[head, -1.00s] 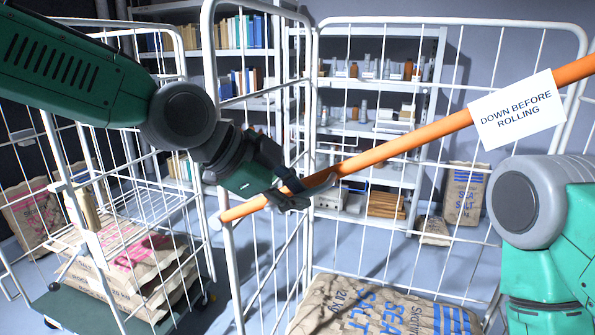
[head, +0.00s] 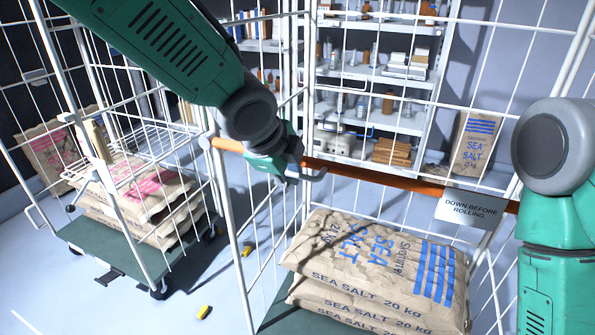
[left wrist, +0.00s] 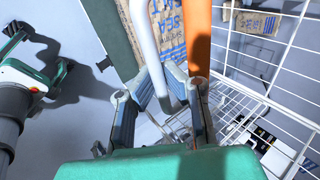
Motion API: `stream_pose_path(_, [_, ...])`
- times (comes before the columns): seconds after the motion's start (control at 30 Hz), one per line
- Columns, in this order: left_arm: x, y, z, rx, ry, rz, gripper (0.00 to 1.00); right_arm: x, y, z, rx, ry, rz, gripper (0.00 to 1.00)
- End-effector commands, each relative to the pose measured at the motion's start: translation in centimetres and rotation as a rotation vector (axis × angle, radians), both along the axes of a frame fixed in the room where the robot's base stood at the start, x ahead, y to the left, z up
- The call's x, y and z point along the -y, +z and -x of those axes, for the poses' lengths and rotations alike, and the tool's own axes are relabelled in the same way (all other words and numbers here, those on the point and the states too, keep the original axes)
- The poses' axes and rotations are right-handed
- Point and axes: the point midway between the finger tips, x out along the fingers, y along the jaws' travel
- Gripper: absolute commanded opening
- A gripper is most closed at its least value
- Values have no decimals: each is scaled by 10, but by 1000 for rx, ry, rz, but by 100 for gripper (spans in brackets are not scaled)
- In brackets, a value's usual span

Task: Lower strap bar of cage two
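The orange strap bar (head: 380,178) runs across the cage (head: 232,235) holding salt sacks, sloping slightly down to the right in the head view. Its left end is by the cage's white post, and its right end is hidden by my right arm. A white "DOWN BEFORE ROLLING" sign (head: 470,207) hangs on it. My left gripper (head: 305,175) is at the bar's left part. In the left wrist view the fingers (left wrist: 164,75) are apart, with a white tube showing between them. The orange bar (left wrist: 199,40) passes by the right fingertip. My right gripper is out of view.
Sea salt sacks (head: 375,265) are stacked in the cage below the bar. Another cage with sacks (head: 140,200) stands on a green base at left. Shelves (head: 375,75) stand behind. A yellow object (head: 204,312) lies on the floor between the cages.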

Motion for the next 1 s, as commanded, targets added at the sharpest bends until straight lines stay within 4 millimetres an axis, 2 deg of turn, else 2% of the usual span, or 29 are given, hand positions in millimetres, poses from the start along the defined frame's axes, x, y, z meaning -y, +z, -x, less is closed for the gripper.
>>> stream_pose_path(0.37, [-1,-9,2,-12,-2,-10,0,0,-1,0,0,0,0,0])
stream_pose_path(0.47, [-1,-9,3,-14,-2,-11,31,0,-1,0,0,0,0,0])
stream_pose_path(1.0, [-3,-3,5,-6,-1,-7,31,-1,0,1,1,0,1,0])
